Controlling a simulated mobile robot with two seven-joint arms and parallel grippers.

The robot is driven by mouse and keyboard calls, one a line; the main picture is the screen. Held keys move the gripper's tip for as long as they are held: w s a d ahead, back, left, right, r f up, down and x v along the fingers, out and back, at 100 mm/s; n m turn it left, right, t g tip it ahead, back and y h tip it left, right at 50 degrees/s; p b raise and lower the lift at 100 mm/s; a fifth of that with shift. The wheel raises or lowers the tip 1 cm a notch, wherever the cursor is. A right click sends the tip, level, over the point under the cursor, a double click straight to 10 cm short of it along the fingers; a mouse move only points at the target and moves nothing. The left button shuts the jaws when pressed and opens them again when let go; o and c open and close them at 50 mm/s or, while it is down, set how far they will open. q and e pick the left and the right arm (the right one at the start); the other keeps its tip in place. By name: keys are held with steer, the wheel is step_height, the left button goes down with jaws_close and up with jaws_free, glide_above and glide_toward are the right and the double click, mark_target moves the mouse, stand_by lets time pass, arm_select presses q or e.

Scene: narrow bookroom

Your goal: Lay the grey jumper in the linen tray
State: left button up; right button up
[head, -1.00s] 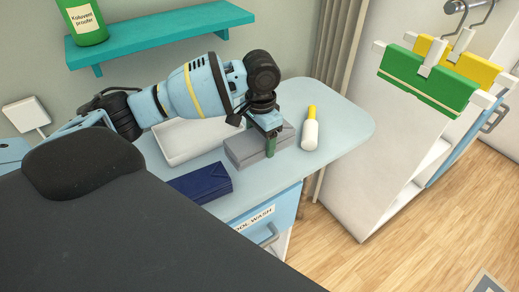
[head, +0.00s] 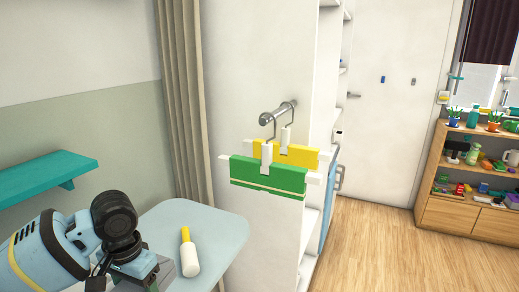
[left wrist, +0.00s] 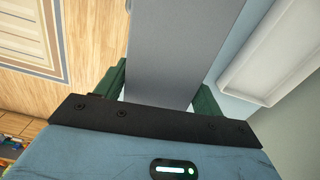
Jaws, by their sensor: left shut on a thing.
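The folded grey jumper (left wrist: 186,45) fills the middle of the left wrist view, between the green fingers of my left gripper (left wrist: 160,88), which is shut on it. In the head view my left gripper (head: 142,277) is at the bottom left, with only part of the jumper (head: 164,272) showing beside it. I cannot tell whether the jumper is clear of the desk. The white linen tray (left wrist: 262,60) lies to the right of the jumper in the left wrist view, apart from it. The tray is out of the head view. My right gripper is not in view.
A green hanging piece (head: 268,178) and a yellow one (head: 292,154) hang at the white cabinet. A teal shelf (head: 40,178) is on the wall.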

arm_select(q)
steer(key=s+d+f+n, duration=0.1)
steer(key=s+d+n, duration=0.2)
steer(key=s+d, duration=0.2)
steer(key=s, duration=0.3)
steer(key=shift+d+f, duration=0.4)
steer(key=shift+w, duration=0.1)
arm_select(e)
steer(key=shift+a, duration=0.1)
